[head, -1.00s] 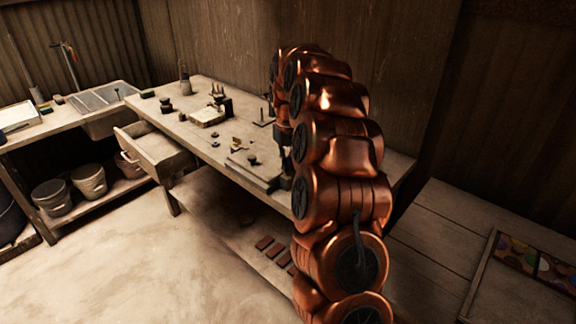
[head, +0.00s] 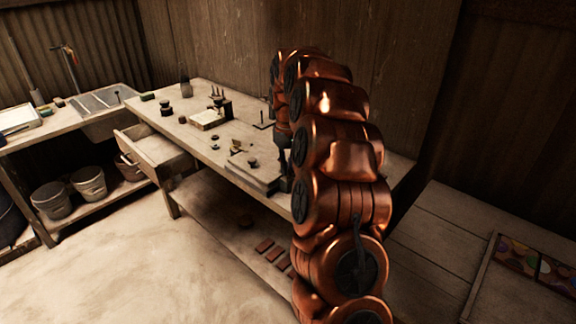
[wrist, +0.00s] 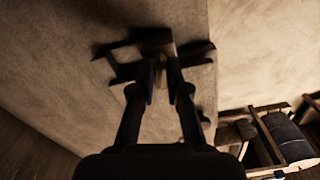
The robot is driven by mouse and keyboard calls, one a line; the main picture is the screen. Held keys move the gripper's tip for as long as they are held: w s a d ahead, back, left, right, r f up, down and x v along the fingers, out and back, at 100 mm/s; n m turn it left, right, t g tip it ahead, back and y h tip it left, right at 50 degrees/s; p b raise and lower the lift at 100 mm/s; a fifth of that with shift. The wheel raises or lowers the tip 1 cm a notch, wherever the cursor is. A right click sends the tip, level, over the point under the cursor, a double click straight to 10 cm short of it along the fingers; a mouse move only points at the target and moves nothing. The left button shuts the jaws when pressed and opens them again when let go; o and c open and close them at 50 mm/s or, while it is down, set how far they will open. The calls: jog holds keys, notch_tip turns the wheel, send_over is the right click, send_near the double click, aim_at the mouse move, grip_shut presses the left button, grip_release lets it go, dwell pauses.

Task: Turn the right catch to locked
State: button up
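The press (head: 250,172) is a flat plate with a dark knob, near the front edge of the workbench in the head view. A small brass-coloured piece (head: 237,147) stands at its back left; I cannot tell whether it is a catch. The right catch is not clear in the head view, where my arm covers that side. In the wrist view, my gripper (wrist: 161,70) points down at the bench, its two dark fingers close together. A brownish piece (wrist: 157,40) in shadow lies just beyond the fingertips. I cannot tell whether the fingers touch or hold it.
The workbench (head: 185,132) carries a small block with upright tools (head: 207,118) and dark pots farther left. An open drawer (head: 150,148) juts from its front. Buckets (head: 90,184) stand under the sink counter. A low table (head: 430,240) lies at right.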

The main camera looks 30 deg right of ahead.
jog(key=shift+o, duration=1)
notch_tip(320, 180, up, 12)
dwell(0.5)
jog(key=shift+a, duration=0.1)
